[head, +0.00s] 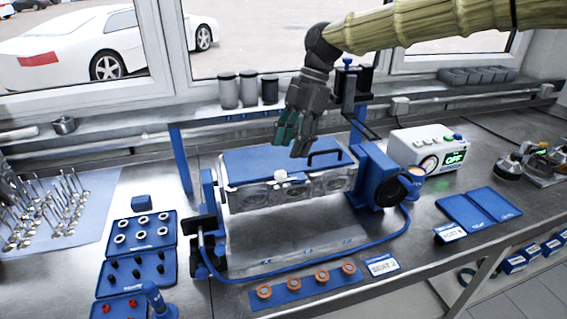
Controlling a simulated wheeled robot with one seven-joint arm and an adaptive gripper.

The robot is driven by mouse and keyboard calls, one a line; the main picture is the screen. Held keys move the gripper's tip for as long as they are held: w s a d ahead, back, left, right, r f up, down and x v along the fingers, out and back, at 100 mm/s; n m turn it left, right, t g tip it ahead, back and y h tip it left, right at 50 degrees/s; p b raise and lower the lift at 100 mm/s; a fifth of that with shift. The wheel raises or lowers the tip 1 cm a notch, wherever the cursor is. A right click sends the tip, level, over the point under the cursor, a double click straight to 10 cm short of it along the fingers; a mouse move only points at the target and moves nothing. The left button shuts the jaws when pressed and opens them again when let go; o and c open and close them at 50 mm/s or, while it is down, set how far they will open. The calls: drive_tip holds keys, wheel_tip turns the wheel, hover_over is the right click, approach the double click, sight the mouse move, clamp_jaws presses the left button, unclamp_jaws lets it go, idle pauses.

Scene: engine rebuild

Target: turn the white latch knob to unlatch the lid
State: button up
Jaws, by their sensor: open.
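The blue lid (250,162) lies closed, as far as I can see, on top of the machine between two blue end supports. It has a black bar handle (326,154) near its right end. A small white piece on the lid's front edge looks like the latch knob (280,176); its turn angle is too small to read. My gripper (292,147) points down above the lid, just above and slightly right of the white knob. Its fingers are open and empty, apparently apart from the knob. Part of the lid's back is hidden behind my fingers.
A blue post (349,95) stands behind the lid. A white control box (425,147) with a green display is at right. Copper rings lie on a blue strip (305,283) in front. Blue trays (143,232) are at left. Dark cylinders stand on the window ledge.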

sight(281, 172)
drive_tip(key=f, duration=0.2)
drive_tip(key=a+f, duration=0.1)
drive_tip(key=f, duration=0.1)
drive_tip(key=w+a+f+p, duration=0.1)
drive_tip(key=f, duration=0.1)
drive_tip(key=shift+f, duration=0.35)
drive_tip(key=shift+s+f, duration=0.15)
drive_tip(key=shift+s, duration=0.05)
drive_tip(key=shift+s+r, duration=0.25)
drive_tip(key=shift+s, duration=0.65)
drive_tip(key=shift+w+f, duration=0.45)
drive_tip(key=shift+w, duration=0.2)
drive_tip(key=shift+c, duration=0.8)
drive_tip(key=shift+s+r, duration=0.15)
drive_tip(key=shift+r, duration=0.05)
drive_tip(key=c, duration=0.9)
